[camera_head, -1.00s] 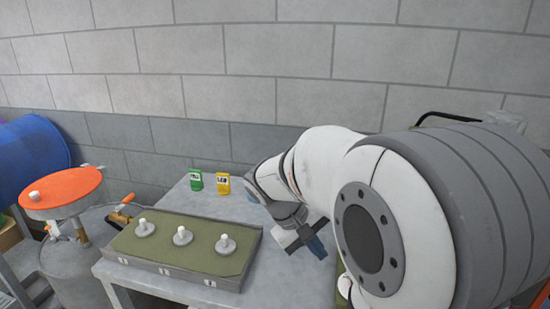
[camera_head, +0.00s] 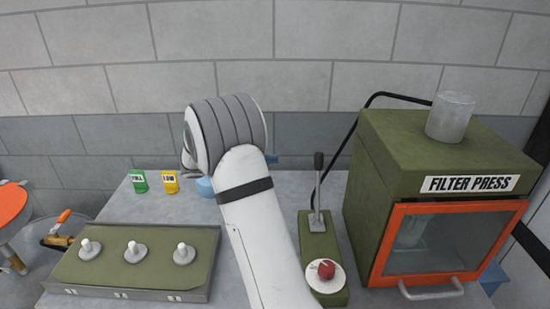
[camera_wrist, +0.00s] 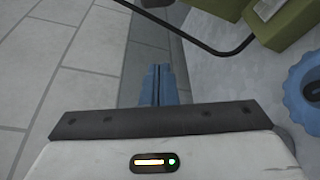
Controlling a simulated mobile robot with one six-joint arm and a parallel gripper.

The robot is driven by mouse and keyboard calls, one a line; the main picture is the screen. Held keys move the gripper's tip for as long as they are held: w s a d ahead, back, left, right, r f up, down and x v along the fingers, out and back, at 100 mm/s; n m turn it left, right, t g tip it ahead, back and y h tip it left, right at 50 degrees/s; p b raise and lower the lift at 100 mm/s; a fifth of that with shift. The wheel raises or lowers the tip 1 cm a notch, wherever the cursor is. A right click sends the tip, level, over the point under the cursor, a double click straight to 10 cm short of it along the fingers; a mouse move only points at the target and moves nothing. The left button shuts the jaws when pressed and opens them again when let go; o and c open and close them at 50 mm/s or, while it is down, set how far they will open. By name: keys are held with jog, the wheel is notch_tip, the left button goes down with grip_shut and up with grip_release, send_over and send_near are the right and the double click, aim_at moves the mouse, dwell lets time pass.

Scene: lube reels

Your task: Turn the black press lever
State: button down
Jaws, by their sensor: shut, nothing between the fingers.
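The black press lever (camera_head: 318,180) stands roughly upright on a narrow green base (camera_head: 308,258), left of the filter press (camera_head: 440,155). A red knob (camera_head: 326,269) on a white dial sits at the front of that base. My gripper's blue fingers (camera_wrist: 158,85) are together and empty in the wrist view. The lever cannot be made out clearly in the wrist view.
A black cable (camera_head: 350,125) arches behind the lever to the press; it also crosses the wrist view (camera_wrist: 190,38). A green panel with white knobs (camera_head: 110,268) is at left. A blue scalloped wheel (camera_wrist: 303,90) lies near my gripper.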

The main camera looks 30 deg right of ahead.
jog(key=s+d+p, duration=0.3)
jog(key=s+d, duration=0.2)
jog(key=d, duration=0.3)
jog(key=shift+s+p, duration=0.3)
jog(key=shift+s, duration=0.1)
jog(key=shift+d+r, duration=0.1)
